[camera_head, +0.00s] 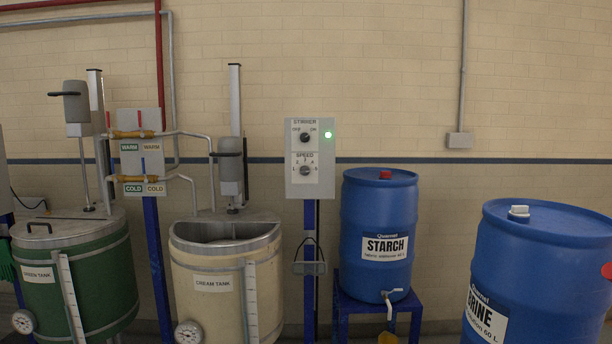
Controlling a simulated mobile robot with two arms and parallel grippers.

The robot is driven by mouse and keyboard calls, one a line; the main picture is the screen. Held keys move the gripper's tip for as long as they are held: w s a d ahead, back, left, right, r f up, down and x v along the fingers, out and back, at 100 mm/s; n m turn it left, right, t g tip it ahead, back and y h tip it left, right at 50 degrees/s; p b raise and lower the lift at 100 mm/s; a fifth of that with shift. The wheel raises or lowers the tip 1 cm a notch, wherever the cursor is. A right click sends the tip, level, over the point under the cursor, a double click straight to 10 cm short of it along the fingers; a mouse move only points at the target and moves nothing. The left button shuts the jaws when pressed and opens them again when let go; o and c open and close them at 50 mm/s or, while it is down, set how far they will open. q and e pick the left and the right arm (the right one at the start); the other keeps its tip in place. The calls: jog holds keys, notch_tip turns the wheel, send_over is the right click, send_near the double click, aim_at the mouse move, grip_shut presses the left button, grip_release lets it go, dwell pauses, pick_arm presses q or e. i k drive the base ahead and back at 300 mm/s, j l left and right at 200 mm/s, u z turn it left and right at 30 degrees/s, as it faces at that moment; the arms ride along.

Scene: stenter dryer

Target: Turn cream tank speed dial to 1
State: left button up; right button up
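The cream tank (211,302) stands left of centre, labelled CREAM TANK, with its half lid open at the front. A grey control box (327,190) stands on a blue post just right of it. Its upper STIRRER knob (305,137) is dark, with a lit green lamp (327,134) beside it. Below is the SPEED dial (305,170), a dark knob with small marks around it. The dial's pointer is too small to read. Neither of my grippers is in view.
A green tank (95,285) stands at the left, with warm and cold water valves (138,134) between the tanks. A blue STARCH barrel (380,215) sits on a blue stand right of the box. Another blue barrel (545,270) is nearer at the right.

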aim_at(305, 171)
jog(key=z, duration=0.5)
jog(key=i+j+z, duration=0.2)
jog(key=z, duration=0.15)
jog(key=i+j+z, duration=0.1)
jog(key=j+z, duration=0.2)
jog(key=j, duration=0.15)
jog(key=i+j+z, duration=0.15)
jog(key=j+z, duration=0.2)
